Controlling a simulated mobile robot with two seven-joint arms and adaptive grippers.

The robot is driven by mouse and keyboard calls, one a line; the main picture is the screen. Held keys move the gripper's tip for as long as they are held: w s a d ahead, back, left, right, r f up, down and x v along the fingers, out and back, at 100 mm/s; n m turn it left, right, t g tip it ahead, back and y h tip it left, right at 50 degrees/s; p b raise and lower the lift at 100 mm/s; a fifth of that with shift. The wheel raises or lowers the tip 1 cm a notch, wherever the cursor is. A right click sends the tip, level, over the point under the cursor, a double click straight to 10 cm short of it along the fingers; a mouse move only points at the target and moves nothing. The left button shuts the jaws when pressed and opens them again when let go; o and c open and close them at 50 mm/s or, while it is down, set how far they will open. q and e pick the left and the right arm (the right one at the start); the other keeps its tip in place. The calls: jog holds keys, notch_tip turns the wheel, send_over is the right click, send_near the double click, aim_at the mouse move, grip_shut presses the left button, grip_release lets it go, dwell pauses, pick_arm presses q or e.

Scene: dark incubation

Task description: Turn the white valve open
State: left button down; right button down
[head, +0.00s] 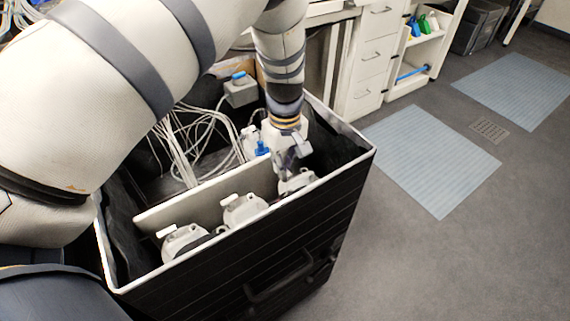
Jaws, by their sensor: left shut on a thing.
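A row of grey-white valve bodies stands along the near side of the black box, in front of a pale divider. The white valve (297,184) at the right end of the row is partly hidden by my left gripper (291,168). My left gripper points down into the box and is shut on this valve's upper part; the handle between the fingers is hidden. Two similar valves with white handles, the middle one (243,209) and the left one (183,241), stand clear of the gripper. My right gripper is not in view.
The black box (366,152) has a pale raised rim around the valves. Behind the divider (160,213) are white cables (196,140), a blue-handled valve (262,148) and a blue-topped unit (239,88). White drawers (370,78) stand behind. The floor at right is open, with grey-blue mats (432,160).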

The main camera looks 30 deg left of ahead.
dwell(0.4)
pick_arm(q)
jog(key=c, duration=1.9)
grip_release()
jog(key=shift+c, duration=0.2)
notch_tip(320, 180, up, 12)
